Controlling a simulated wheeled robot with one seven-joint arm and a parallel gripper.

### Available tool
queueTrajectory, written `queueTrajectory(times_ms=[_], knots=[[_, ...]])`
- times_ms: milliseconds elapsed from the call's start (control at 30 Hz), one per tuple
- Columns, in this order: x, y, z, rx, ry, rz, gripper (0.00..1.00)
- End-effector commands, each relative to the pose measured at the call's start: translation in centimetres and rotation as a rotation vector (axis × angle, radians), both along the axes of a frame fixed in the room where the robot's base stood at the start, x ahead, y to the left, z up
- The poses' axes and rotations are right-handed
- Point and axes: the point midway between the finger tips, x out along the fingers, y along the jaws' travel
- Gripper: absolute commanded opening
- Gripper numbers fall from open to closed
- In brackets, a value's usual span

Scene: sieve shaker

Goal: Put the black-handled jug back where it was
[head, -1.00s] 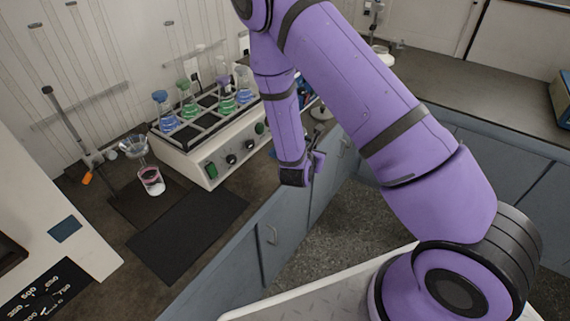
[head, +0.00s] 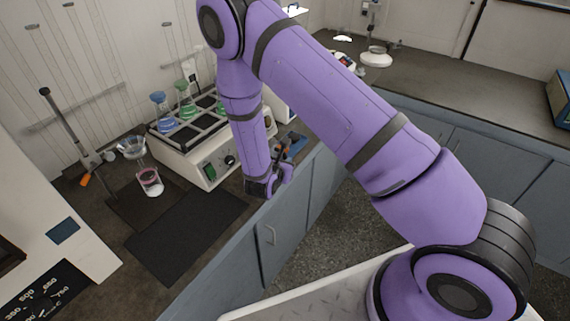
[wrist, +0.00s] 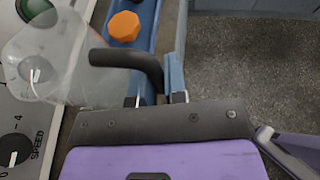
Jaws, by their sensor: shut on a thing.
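The jug (wrist: 88,67) is clear, with a black handle (wrist: 133,60), in the upper left of the wrist view. My gripper (wrist: 161,98) is shut on the handle. The jug overlaps the shaker's front panel in that view; I cannot tell its height above the bench. In the head view my gripper (head: 268,186) is near the bench's front edge, right of the shaker. My arm hides most or all of the jug there.
The white shaker (head: 205,170) holds several flasks with coloured liquid. A black mat (head: 190,235) lies bare in front of it. A funnel over a small beaker (head: 150,183) stands left. A blue thing (head: 297,146) with an orange cap (wrist: 124,26) is close to the gripper.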

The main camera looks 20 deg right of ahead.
Motion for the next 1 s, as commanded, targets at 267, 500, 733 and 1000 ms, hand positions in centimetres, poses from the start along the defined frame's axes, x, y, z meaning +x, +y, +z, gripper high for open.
queueTrajectory(times_ms=[267, 500, 733, 1000], knots=[[0.03, -0.04, -0.42, 0.001, -0.002, -0.001, 0.00], [0.02, -0.05, -0.68, 0.001, -0.001, -0.001, 0.29], [0.01, -0.05, -0.67, 0.001, -0.001, 0.000, 0.38], [-0.73, 0.73, -0.01, 0.002, 0.000, 0.001, 0.38]])
